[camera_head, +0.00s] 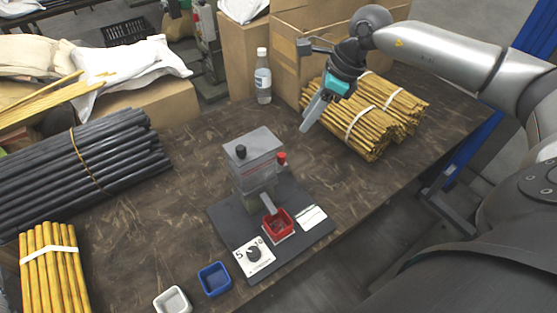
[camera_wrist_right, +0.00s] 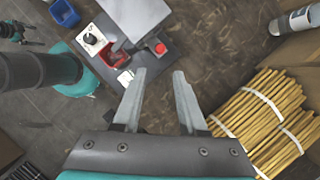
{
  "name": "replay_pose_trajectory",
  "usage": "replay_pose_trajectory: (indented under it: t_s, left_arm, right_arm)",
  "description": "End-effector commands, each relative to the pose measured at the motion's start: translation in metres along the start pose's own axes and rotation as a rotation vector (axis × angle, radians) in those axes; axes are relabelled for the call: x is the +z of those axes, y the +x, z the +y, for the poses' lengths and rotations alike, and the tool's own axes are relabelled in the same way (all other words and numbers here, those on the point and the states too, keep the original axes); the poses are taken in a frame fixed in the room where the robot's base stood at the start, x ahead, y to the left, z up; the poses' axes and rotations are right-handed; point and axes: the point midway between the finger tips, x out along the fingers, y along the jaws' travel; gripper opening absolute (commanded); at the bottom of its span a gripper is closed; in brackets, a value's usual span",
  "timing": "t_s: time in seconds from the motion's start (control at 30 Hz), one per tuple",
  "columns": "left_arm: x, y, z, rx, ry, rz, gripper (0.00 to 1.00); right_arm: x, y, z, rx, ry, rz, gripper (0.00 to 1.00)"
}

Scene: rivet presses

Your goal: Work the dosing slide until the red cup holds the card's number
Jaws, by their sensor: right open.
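The dosing device (camera_head: 257,163) stands on a dark base plate (camera_head: 222,222) in the middle of the table. It has a grey box top with a black knob (camera_head: 241,150) and a red knob (camera_head: 282,157) on its right side. The red cup (camera_head: 277,224) sits below a slanted chute at the front; its contents are too small to tell. A white card (camera_head: 312,217) lies right of the cup, its number unreadable. A dial plate (camera_head: 254,255) is in front. My right gripper (camera_head: 306,127) is open and empty, above the table behind and right of the device; its fingers (camera_wrist_right: 156,78) are apart.
Bundled yellow sticks (camera_head: 368,115) lie below and right of my right gripper. A bottle (camera_head: 263,78) and cardboard boxes stand behind. A blue cup (camera_head: 214,279) and a white cup (camera_head: 173,301) are at the front. Dark rods (camera_head: 85,155) lie left.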

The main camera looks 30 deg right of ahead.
Motion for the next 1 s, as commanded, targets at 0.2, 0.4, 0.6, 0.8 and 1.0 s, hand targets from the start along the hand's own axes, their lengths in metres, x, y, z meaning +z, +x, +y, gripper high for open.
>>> replay_pose_trajectory:
  t_s: [0.2, 0.4, 0.6, 0.8, 1.0]
  left_arm:
    - [-0.015, 0.005, 0.008, 0.011, 0.002, 0.025, 1.0]
    - [-0.011, 0.011, 0.005, 0.006, 0.003, 0.02, 1.0]
    - [-0.006, 0.015, 0.002, 0.002, 0.002, 0.011, 1.0]
    - [-0.003, 0.017, 0.001, 0.0, -0.001, 0.007, 1.0]
    - [-0.003, 0.017, 0.0, 0.0, -0.001, 0.006, 1.0]
  right_arm:
    - [0.0, 0.045, 0.002, 0.005, -0.001, 0.001, 0.41]
    - [0.0, 0.09, 0.002, 0.005, -0.001, 0.001, 0.41]
    - [-0.001, 0.123, 0.002, 0.004, 0.0, 0.002, 0.41]
    - [0.0, 0.139, 0.001, 0.001, -0.002, 0.001, 0.41]
    - [0.0, 0.141, 0.001, 0.001, -0.002, 0.002, 0.41]
